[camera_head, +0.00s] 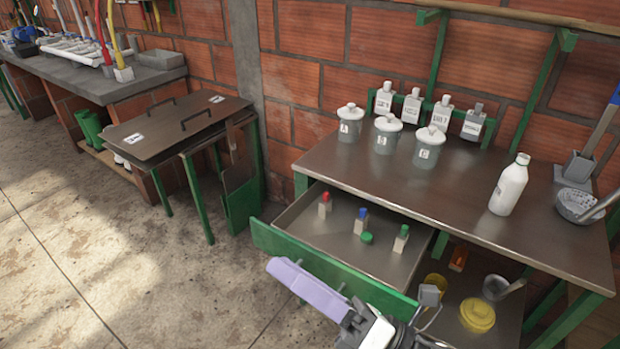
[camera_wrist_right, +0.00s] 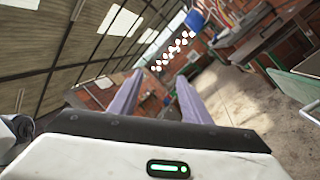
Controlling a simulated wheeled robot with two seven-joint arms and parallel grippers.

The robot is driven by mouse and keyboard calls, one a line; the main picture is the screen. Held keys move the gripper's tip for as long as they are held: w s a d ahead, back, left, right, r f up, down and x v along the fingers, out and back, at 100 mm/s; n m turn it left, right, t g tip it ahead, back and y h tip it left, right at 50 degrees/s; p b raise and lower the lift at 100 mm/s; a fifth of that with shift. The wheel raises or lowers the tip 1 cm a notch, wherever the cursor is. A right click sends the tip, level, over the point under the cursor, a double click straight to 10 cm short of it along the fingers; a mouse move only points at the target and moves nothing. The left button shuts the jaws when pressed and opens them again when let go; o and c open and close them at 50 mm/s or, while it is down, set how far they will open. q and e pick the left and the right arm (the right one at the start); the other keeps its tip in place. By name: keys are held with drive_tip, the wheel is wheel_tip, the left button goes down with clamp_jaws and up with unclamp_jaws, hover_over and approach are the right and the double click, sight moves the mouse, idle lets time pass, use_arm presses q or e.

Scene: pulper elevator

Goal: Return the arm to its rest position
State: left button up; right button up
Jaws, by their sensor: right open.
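My right gripper (camera_head: 282,272) is at the bottom middle of the head view, in front of the green front of the open drawer (camera_head: 330,268). Its pale purple fingers point to the upper left in that view. In the right wrist view the two fingers of the gripper (camera_wrist_right: 158,82) stand apart with nothing between them. From the head view alone I cannot tell whether the fingers touch the drawer front. My left gripper is in neither view.
The drawer holds small bottles with red (camera_head: 325,204), blue (camera_head: 361,221) and green (camera_head: 401,238) caps and a loose green cap (camera_head: 367,237). Lidded jars (camera_head: 387,134) and a white bottle (camera_head: 509,184) stand on the metal table (camera_head: 450,200). Open floor (camera_head: 90,260) lies left.

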drive_tip(key=w+d+f+m+t+h, duration=0.1)
drive_tip(key=d+f+m+t+h, duration=0.2)
drive_tip(key=d+f+m+h, duration=0.6)
drive_tip(key=w+d+f+m+t+h, duration=0.15)
drive_tip(key=d+f+m+h, duration=0.4)
drive_tip(key=m, duration=0.75)
drive_tip(key=s+d+f+m+g+h, duration=0.1)
drive_tip(key=s+d+f+m+g, duration=0.1)
drive_tip(key=s+f+m, duration=0.4)
drive_tip(key=s+d+f+m+g+h, duration=0.1)
drive_tip(key=s+d+f+m+g, duration=0.2)
drive_tip(key=s+f+m, duration=0.4)
wheel_tip(320, 180, down, 6)
drive_tip(key=shift+s+r+g, duration=0.15)
drive_tip(key=shift+s+g, duration=0.6)
drive_tip(key=shift+s, duration=0.15)
